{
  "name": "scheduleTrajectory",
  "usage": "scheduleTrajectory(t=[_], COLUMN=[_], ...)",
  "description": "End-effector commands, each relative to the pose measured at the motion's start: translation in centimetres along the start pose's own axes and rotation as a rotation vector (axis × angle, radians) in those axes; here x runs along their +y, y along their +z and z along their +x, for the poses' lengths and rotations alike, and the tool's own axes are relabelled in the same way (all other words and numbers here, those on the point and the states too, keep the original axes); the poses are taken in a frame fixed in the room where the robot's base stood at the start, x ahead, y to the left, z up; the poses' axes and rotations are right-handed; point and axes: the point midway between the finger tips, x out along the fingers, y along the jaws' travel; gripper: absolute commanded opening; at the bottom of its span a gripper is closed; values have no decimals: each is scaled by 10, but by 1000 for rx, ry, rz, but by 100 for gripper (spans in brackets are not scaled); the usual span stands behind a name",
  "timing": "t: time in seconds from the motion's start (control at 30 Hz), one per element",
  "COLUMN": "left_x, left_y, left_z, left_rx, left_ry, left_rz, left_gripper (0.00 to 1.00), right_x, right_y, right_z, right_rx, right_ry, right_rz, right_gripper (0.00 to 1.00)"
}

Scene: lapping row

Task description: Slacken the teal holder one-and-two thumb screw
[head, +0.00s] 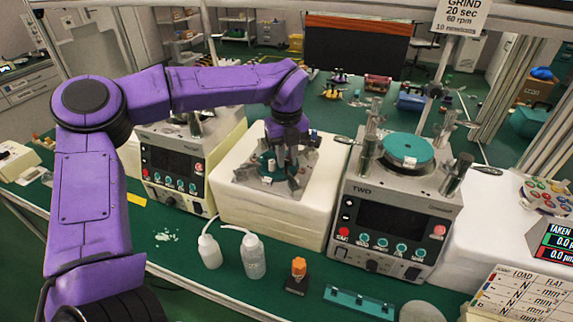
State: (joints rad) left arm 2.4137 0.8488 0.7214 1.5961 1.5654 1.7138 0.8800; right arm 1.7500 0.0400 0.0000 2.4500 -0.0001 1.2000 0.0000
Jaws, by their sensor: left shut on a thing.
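A teal holder (266,164) sits on a grey metal stand on top of a white block in the middle of the bench. My left gripper (290,158) reaches down over it from above, its dark fingers at the holder's right side. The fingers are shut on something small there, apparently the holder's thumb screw. The fingers hide the screw, and its number and how tight it is cannot be made out. My right gripper is not in view.
Machine TWO (390,215), topped with a teal disc (408,147), stands close right of the white block (268,208). Another machine (176,170) stands left. White bottles (253,257), an orange-capped bottle (299,268) and a teal rack (358,303) stand in front.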

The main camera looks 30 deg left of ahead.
Motion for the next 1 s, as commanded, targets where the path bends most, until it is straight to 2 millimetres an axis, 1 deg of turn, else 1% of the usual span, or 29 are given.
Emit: scheduleTrajectory(t=[0.03,0.3,0.5,0.7,1.0], left_x=[1,1,1,1,1], left_y=[1,2,2,2,1], left_z=[8,8,7,6,4], left_rx=[-3,-3,-3,-3,-2], left_ry=[1,2,3,3,6], left_rz=[-43,-292,-445,-553,-630], left_gripper=[0,0,0,0,0], right_x=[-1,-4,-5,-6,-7], right_y=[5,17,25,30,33], right_z=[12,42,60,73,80], right_rx=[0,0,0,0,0], right_ry=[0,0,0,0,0], right_rz=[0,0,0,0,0], right_gripper=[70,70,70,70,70])
